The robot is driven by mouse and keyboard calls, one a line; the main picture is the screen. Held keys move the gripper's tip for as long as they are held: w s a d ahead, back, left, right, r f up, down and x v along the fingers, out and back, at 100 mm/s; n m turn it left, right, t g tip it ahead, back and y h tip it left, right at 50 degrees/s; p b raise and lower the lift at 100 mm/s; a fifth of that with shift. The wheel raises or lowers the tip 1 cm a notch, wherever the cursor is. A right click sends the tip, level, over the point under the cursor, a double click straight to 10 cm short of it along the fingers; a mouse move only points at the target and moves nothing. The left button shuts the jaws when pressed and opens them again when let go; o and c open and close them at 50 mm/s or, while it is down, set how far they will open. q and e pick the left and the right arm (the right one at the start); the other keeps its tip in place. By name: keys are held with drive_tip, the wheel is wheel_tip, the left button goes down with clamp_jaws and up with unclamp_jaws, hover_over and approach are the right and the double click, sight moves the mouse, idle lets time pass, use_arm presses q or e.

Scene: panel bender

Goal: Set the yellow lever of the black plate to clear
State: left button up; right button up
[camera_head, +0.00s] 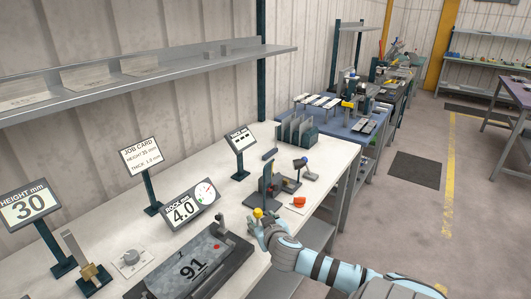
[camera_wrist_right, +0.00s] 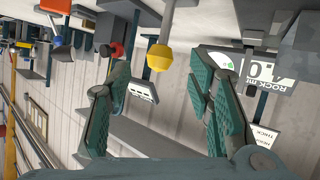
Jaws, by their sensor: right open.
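The yellow knob of the lever (camera_head: 258,212) stands near the right end of the black plate (camera_head: 236,262), which carries a grey block marked 91. In the right wrist view the yellow knob (camera_wrist_right: 159,57) sits on a grey rod, in the gap between my fingers and beyond their tips. My right gripper (camera_head: 258,224) is open at the knob, with no visible grip on it; its green-padded fingers (camera_wrist_right: 158,85) are apart on both sides. The lever's lower part and base are hidden by my gripper in the head view. My left gripper is not in view.
A dial display reading 4.0 (camera_head: 189,204) stands behind the plate. A dark upright bracket (camera_head: 268,184) and a red-orange piece (camera_head: 299,203) are close beyond my gripper. A shelf (camera_head: 190,70) hangs above.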

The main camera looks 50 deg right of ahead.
drive_tip(key=v, duration=0.5)
drive_tip(key=shift+s+a+r, duration=0.1)
drive_tip(key=shift+s, duration=0.05)
